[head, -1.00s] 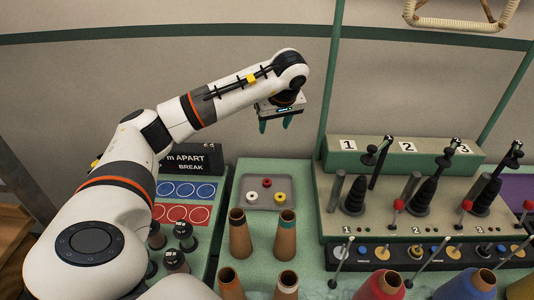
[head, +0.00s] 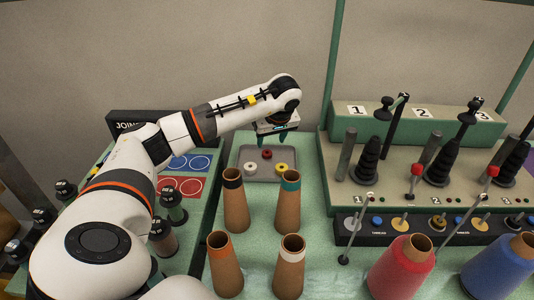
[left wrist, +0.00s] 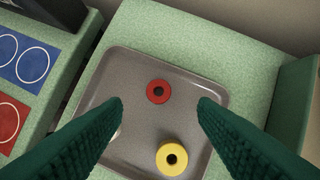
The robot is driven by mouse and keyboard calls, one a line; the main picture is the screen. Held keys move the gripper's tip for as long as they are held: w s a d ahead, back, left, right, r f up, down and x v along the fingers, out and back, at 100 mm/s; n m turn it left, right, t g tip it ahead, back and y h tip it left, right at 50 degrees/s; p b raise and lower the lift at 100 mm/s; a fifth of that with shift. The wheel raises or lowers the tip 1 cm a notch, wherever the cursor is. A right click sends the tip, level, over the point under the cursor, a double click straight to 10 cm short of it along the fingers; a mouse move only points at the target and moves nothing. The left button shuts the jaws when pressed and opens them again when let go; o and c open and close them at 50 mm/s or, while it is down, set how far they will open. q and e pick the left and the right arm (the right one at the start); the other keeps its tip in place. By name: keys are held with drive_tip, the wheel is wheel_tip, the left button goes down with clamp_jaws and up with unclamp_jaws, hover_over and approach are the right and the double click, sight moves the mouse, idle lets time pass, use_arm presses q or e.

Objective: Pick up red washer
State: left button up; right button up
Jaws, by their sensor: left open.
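The red washer (head: 267,154) lies flat in a grey tray (head: 247,177) on the green table, towards the tray's far side. It also shows in the left wrist view (left wrist: 158,92), between and beyond my fingers. A yellow washer (head: 281,167) and a white washer (head: 250,168) lie nearer in the same tray. The white one is mostly hidden behind a finger in the left wrist view. My left gripper (head: 277,139) is open and empty, above the tray's far part, with its green fingers pointing down. My right gripper is not in view.
Several cardboard cones, one of them (head: 235,205), stand just in front of the tray. A machine with numbered posts (head: 410,160) stands to the right.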

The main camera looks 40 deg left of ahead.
sight(268, 154)
use_arm(q)
drive_tip(key=p+x, duration=0.1)
drive_tip(key=x, duration=0.5)
drive_tip(key=shift+f, duration=0.25)
drive_tip(key=shift+s, duration=0.1)
drive_tip(key=shift+c, duration=0.3)
drive_tip(key=c, duration=1)
